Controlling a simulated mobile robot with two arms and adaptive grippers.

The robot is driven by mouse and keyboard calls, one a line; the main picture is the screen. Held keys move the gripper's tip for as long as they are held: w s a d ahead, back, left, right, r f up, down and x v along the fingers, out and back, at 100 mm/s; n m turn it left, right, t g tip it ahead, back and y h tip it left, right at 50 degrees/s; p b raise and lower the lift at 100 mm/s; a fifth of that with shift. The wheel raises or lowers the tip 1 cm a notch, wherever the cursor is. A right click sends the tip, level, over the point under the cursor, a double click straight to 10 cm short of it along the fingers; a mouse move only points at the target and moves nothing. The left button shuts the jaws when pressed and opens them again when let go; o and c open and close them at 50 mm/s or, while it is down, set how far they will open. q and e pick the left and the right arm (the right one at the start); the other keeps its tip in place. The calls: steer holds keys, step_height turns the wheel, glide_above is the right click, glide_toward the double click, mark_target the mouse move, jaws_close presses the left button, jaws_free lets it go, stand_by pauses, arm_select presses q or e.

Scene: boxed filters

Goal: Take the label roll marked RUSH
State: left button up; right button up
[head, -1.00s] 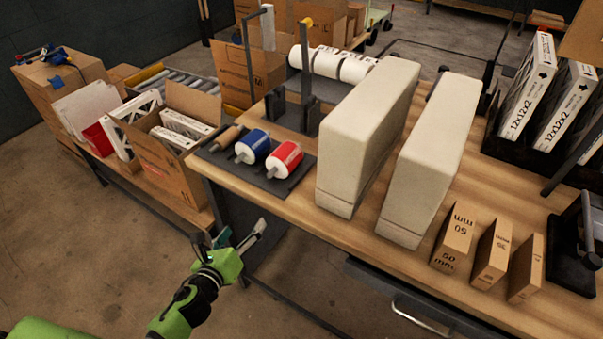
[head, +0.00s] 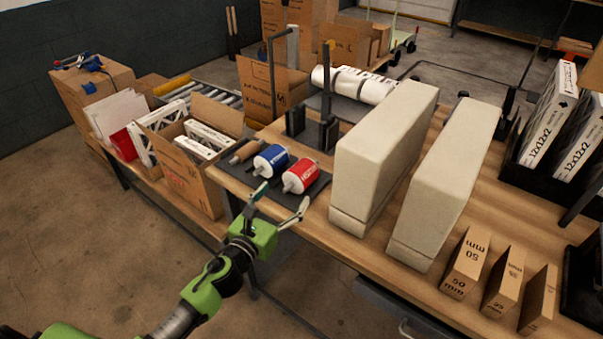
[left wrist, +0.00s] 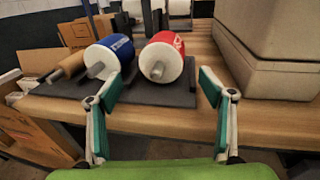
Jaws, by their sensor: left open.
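A red label roll (head: 301,176) with white lettering, too small to read surely, lies on a dark mat (head: 312,192) at the table's left front corner. It also shows in the left wrist view (left wrist: 166,61). A blue label roll (head: 270,160) lies to its left and shows in the left wrist view (left wrist: 110,55). A bare brown roll (head: 245,152) lies beyond the blue one. My left gripper (head: 282,202) is open and empty, just in front of the mat. In the left wrist view its fingers (left wrist: 160,87) point toward the rolls, with the red one between them. My right gripper is out of view.
Two tall cream blocks (head: 385,145) stand right of the mat. Small brown boxes (head: 466,262) stand at the table's front. A dark stand (head: 327,125) with posts is behind the rolls. An open carton (head: 195,180) is at left.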

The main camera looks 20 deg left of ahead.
mark_target(292, 188)
arm_select(q)
steer(key=w, duration=0.2)
steer(key=w+d, duration=0.1)
steer(key=w, duration=0.1)
steer(key=w+p, duration=0.1)
steer(key=w, duration=0.2)
steer(key=shift+d+f, duration=0.3)
steer(key=shift+f, duration=0.05)
steer(key=c, duration=1.7)
steer(key=shift+r, duration=0.25)
steer(key=shift+c, duration=0.8)
